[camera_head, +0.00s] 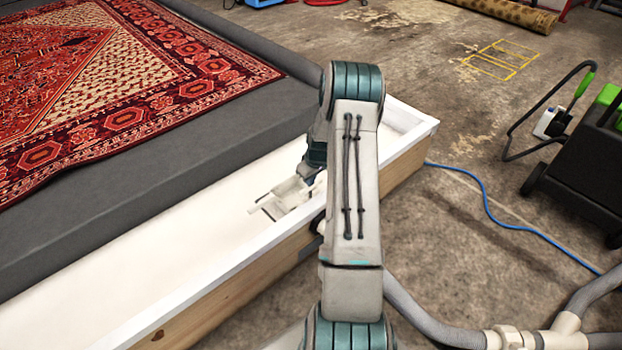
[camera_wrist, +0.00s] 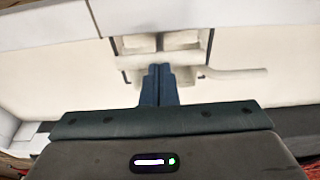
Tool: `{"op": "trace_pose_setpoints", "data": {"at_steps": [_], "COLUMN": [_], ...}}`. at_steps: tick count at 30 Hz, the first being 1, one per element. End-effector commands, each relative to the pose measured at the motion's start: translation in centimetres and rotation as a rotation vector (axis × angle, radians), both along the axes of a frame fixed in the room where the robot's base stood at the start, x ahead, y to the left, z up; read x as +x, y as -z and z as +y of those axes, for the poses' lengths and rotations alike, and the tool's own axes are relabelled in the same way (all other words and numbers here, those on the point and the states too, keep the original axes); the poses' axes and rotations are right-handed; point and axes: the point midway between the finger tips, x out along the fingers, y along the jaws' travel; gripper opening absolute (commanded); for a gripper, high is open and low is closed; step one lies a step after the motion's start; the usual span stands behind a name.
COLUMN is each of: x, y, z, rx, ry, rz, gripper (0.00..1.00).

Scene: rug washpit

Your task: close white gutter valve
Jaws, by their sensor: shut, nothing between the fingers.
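The white gutter valve (camera_head: 283,201) sits in the white gutter (camera_head: 130,258), left of my arm in the head view. In the wrist view the valve (camera_wrist: 180,59) shows a pale block body and a lever-like bar (camera_wrist: 238,73) sticking out to the right. My gripper (camera_wrist: 159,68) is shut and empty, its two blue fingers side by side. Its tips overlap the middle of the valve in the wrist view; I cannot tell whether they touch it. In the head view my arm hides most of the gripper, and part of the valve may be hidden too.
A red patterned rug (camera_head: 95,75) lies on the dark grey platform (camera_head: 215,150) beside the gutter. A grey hose with pipe fittings (camera_head: 505,338) lies at the lower right. A blue hose (camera_head: 487,205) crosses the floor. A black and green machine (camera_head: 585,155) stands at the right.

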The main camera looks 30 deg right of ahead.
Motion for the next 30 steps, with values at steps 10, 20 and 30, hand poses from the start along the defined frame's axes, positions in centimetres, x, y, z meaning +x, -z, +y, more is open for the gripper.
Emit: {"op": "trace_pose_setpoints", "data": {"at_steps": [10, 20, 30], "x": [0.2, -1.1, -1.5], "y": [-6.6, -12.7, -13.9], "z": [0.3, 0.2, 0.2], "rx": [-0.002, -0.002, 0.000], "ry": [-0.004, -0.004, -0.005], "rz": [-0.005, -0.005, -0.004], "gripper": [0.00, 0.00, 0.00]}}
